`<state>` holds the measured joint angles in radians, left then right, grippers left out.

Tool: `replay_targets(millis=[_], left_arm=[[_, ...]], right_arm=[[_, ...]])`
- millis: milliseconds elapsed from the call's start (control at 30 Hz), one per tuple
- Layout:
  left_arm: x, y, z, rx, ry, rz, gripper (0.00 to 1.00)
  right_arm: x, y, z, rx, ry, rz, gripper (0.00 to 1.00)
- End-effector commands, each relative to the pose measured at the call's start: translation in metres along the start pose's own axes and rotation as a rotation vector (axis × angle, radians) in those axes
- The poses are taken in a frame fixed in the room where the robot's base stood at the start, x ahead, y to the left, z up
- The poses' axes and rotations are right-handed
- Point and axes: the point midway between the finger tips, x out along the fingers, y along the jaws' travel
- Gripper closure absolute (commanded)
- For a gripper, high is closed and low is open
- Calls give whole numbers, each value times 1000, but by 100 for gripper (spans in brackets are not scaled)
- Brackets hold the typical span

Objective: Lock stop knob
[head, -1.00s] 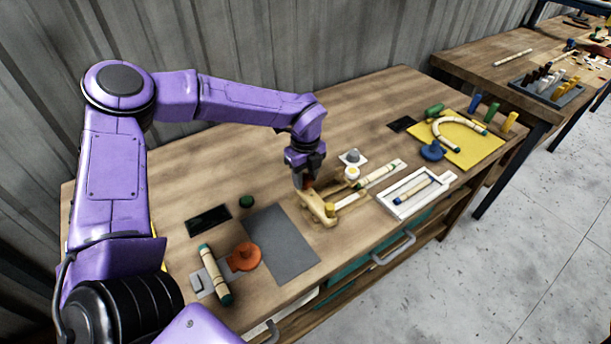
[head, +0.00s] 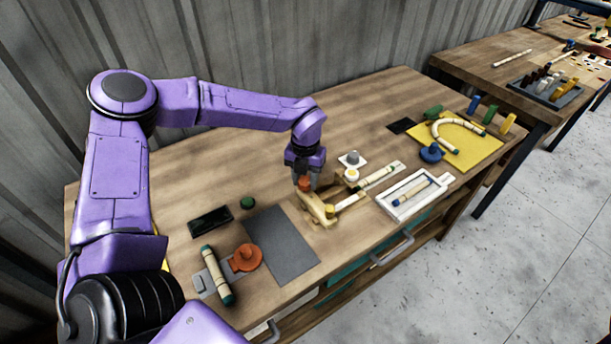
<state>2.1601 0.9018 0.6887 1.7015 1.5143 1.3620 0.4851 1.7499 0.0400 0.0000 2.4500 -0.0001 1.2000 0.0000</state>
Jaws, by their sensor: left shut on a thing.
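My left gripper (head: 305,184) points down at the wooden bending fixture (head: 318,208) near the middle of the bench. It is shut on a small orange-red knob (head: 304,184) at the left end of the fixture. The knob is partly hidden by the fingers. A cream rattan piece (head: 352,201) lies along the fixture, to the right of the gripper. My right gripper is not in view.
A grey mat (head: 283,245) lies left of the fixture. A white tray (head: 405,208) and a yellow mat (head: 482,152) are to the right.

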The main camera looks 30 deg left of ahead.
Motion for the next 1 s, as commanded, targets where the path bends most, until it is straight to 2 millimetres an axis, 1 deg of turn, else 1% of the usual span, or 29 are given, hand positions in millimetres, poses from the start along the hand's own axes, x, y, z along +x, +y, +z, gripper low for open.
replay_targets(millis=[33,200,400,633,1000], left_arm=[[-4,0,2,34,-5,-2,89],[-4,0,2,152,-7,-2,89],[-3,0,2,250,-7,-2,89],[-3,0,2,304,-7,-1,89],[-3,0,2,316,-8,-1,89]], right_arm=[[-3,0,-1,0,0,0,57],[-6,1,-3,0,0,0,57],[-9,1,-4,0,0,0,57],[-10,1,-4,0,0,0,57],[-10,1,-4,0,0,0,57]])
